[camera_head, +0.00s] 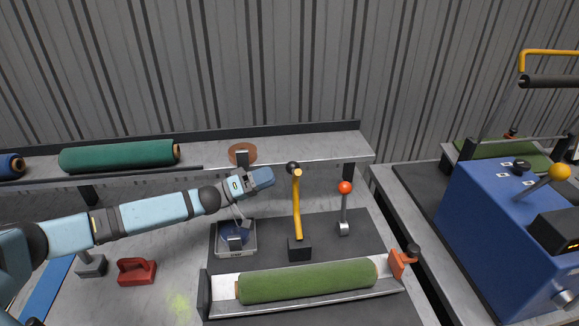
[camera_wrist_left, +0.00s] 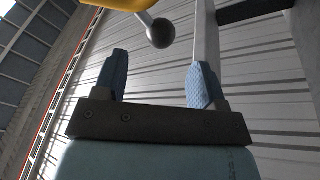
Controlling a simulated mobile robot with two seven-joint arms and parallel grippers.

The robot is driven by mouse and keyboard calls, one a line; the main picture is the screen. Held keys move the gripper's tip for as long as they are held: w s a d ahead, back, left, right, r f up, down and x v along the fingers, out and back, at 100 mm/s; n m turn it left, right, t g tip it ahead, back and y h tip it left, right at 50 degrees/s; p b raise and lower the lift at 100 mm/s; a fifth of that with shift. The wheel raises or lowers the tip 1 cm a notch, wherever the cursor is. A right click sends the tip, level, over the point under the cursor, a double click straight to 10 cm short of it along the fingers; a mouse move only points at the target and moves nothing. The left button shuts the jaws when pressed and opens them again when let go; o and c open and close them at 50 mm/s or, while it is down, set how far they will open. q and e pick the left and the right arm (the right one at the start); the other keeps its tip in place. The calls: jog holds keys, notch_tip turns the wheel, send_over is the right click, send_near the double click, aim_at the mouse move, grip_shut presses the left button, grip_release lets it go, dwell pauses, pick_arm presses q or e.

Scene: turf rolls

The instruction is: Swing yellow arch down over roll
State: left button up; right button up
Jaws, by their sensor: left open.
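The yellow arch (camera_head: 297,208) stands upright behind the green turf roll (camera_head: 307,282). A dark ball knob (camera_head: 292,168) on a short stem sits at its top. The roll lies in a grey trough in front of the arch. My left gripper (camera_head: 270,177) is open and empty, a little left of the knob. In the left wrist view, the open left gripper (camera_wrist_left: 160,70) has the knob (camera_wrist_left: 160,34) ahead, beyond its fingertips and apart from them. Part of the yellow arch (camera_wrist_left: 115,5) shows at the top edge there. My right gripper is not in view.
A lever with a red ball (camera_head: 345,187) stands right of the arch. A grey bin (camera_head: 250,252) is below my left gripper. A shelf (camera_head: 310,148) with a dark green roll (camera_head: 120,156) runs behind. An orange bracket (camera_head: 398,263) is at the trough's right end. A blue machine (camera_head: 500,215) stands right.

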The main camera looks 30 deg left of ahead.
aim_at(289, 168)
pick_arm(q)
jog(key=x, duration=0.6)
jog(key=shift+p, duration=0.4)
jog(key=shift+w+d, duration=0.25)
jog(key=shift+w, duration=0.05)
jog(key=shift+r, duration=0.1)
